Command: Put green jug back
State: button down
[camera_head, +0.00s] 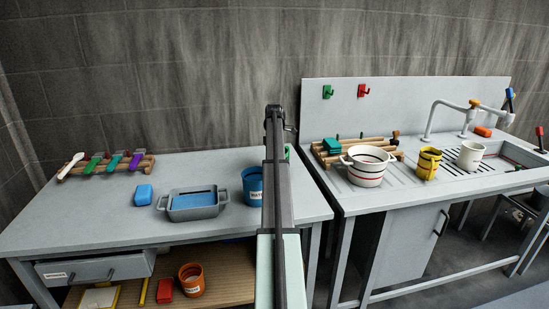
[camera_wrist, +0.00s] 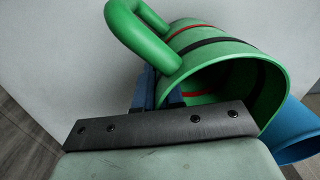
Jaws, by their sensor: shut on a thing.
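The green jug (camera_wrist: 225,60), with a red and a black band and a thick looped handle (camera_wrist: 148,35), fills the upper right of the wrist view. Its open mouth faces the wrist camera. My gripper (camera_wrist: 160,92) is shut on the jug at its rim, beside the handle, with blue fingers partly hidden by the dark mounting plate. In the head view my arm hides the gripper and nearly all of the jug; only a sliver of green (camera_head: 287,152) shows at the arm's right. A green hook (camera_head: 328,91) and a red hook (camera_head: 363,90) are on the back panel.
A blue bucket (camera_head: 253,187) stands just left of my arm, with a grey tray (camera_head: 195,212) farther left. On the sink unit are a striped white pot (camera_head: 366,175), a yellow mug (camera_head: 428,164) and a white cup (camera_head: 471,155). The left table's front is clear.

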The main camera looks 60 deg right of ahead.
jog(key=c, duration=1.3)
grip_release()
jog(key=shift+f, duration=0.1)
jog(key=shift+o, duration=0.2)
notch_tip(320, 180, up, 12)
jog(key=shift+w+d, duration=0.2)
